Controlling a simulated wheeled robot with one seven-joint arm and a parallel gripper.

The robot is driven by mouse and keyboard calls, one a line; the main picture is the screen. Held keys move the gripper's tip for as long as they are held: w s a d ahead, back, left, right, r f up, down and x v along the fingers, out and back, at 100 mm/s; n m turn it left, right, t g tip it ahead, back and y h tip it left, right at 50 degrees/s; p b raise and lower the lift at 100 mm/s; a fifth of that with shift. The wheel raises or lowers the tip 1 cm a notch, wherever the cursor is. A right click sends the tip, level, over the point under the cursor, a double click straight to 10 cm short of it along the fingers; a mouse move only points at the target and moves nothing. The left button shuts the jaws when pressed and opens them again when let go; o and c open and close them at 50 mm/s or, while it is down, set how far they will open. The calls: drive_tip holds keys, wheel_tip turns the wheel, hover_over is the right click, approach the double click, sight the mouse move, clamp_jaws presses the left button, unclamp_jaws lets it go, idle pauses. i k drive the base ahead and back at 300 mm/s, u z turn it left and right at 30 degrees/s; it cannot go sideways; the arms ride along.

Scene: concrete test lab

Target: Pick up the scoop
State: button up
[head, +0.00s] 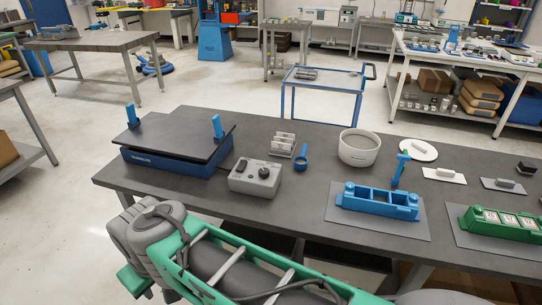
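A small blue tool with a round head and a short handle (301,159), which looks like the scoop, lies on the dark grey table (290,205). It is right of the grey control box and left of the white round tub. Its round end faces the front of the table. My green and grey arm crosses the bottom of the head view, in front of the table. My gripper is out of view, so its opening and anything in it are hidden.
A blue flat-topped machine (177,165), the control box (255,177), a small rack (283,144), the tub (359,148), an upright blue tool (400,168), a blue moulded tray (377,201) and a green one (503,221) stand around. A blue-framed cart (322,94) is behind.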

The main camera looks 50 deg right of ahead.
sight(303, 156)
drive_tip(key=z, duration=0.2)
drive_tip(key=i, duration=0.75)
drive_tip(key=z, duration=1.25)
drive_tip(key=i, duration=0.45)
drive_tip(key=z, duration=0.4)
